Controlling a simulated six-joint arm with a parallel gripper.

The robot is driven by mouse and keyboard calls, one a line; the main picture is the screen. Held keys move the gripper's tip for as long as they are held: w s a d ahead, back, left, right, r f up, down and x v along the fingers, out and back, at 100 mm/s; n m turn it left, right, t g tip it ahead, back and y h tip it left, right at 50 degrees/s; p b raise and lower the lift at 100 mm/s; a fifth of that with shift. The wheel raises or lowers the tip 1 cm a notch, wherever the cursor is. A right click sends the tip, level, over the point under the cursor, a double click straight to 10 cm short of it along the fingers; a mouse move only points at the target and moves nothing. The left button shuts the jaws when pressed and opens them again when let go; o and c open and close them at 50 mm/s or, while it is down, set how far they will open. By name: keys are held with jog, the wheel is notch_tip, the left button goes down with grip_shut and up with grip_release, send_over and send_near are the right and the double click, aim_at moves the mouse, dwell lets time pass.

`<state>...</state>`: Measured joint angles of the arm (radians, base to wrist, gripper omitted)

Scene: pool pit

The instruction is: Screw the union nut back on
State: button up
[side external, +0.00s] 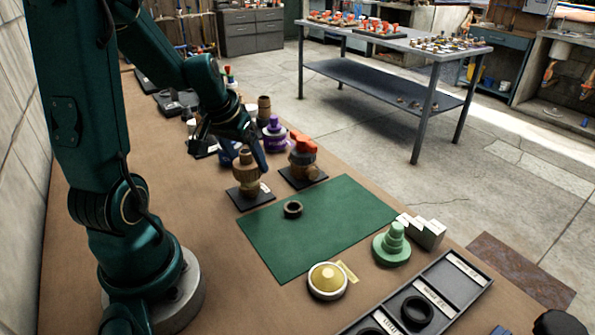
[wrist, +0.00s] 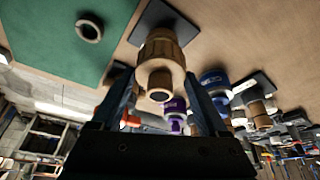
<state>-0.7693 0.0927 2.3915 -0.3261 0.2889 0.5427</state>
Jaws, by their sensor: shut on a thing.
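A brown stepped pipe fitting (side external: 246,172) stands upright on a small black base plate at the mat's left corner. In the wrist view its ribbed union nut (wrist: 160,50) shows around the body, with a narrower, open pipe end facing the camera. My gripper (side external: 250,155) is at the fitting, with a dark blue finger showing beside its top. In the wrist view my gripper (wrist: 158,80) has one finger on each side of the fitting and is shut on the nut. The exact finger contact and how the nut sits on its thread are hard to see.
A dark ring (side external: 292,209) lies on the green mat (side external: 320,228). A fitting with an orange-red top (side external: 303,150) and a purple fitting (side external: 274,133) stand close behind. A green stepped piece (side external: 392,245), a yellow disc (side external: 327,281) and a black compartment tray (side external: 455,314) are in front.

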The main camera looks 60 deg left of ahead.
jog(key=shift+d+f, duration=0.1)
jog(key=shift+f, duration=0.3)
jog(key=shift+f, duration=1)
dwell(2.4)
jog(key=o, duration=1.2)
